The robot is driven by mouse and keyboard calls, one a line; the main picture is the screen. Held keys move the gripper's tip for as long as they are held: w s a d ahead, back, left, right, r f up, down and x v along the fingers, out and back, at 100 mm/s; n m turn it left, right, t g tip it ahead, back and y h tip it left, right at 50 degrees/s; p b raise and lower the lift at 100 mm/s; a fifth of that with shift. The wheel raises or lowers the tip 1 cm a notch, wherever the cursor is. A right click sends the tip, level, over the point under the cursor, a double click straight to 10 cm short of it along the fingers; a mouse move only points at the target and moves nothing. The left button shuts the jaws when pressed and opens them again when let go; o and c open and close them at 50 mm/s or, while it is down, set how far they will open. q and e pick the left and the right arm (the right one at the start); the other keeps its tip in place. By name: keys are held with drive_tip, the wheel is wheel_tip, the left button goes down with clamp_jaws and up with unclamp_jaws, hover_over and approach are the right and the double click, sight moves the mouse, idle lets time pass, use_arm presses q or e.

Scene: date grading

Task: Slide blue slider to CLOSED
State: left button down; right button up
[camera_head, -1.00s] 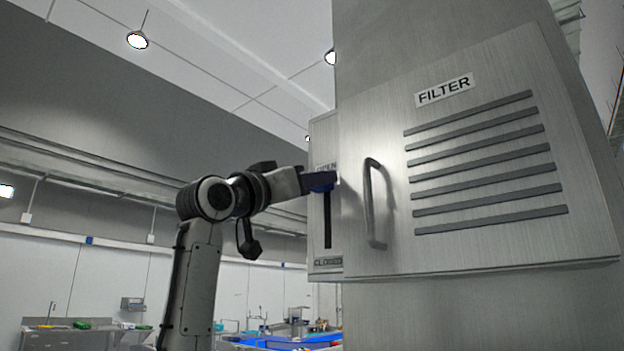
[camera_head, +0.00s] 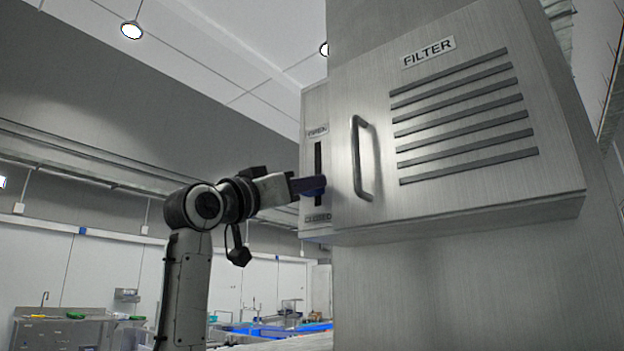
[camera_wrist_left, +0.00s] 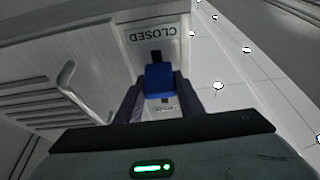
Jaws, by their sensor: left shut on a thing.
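The blue slider (camera_head: 316,187) sits in a dark vertical slot (camera_head: 318,160) on the narrow side panel of the steel box. It is in the lower part of the slot, above the CLOSED label (camera_head: 318,217) and well below the OPEN label (camera_head: 317,132). My left gripper (camera_head: 306,187) is shut on the slider and partly hides it. In the left wrist view the blue slider (camera_wrist_left: 158,78) lies between the two fingers, with a short piece of dark slot between it and the CLOSED label (camera_wrist_left: 152,34). My right gripper is not in view.
The steel FILTER door (camera_head: 450,130) with its upright bar handle (camera_head: 362,158) stands just right of the slider panel. The handle is close to my left fingers. A sink counter (camera_head: 75,330) and blue surfaces lie far below. Open air is on the left.

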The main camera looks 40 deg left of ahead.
use_arm(q)
drive_tip(key=shift+f, duration=0.6)
drive_tip(key=shift+w+d+f, duration=0.1)
drive_tip(key=shift+w+f, duration=0.05)
drive_tip(key=c, duration=1.5)
unclamp_jaws()
drive_tip(key=shift+s, duration=0.2)
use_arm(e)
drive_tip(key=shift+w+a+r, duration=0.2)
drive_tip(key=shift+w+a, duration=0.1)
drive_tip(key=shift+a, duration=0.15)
use_arm(q)
drive_tip(key=shift+s, duration=0.1)
drive_tip(key=b+v, duration=0.3)
drive_tip(key=v, duration=0.7)
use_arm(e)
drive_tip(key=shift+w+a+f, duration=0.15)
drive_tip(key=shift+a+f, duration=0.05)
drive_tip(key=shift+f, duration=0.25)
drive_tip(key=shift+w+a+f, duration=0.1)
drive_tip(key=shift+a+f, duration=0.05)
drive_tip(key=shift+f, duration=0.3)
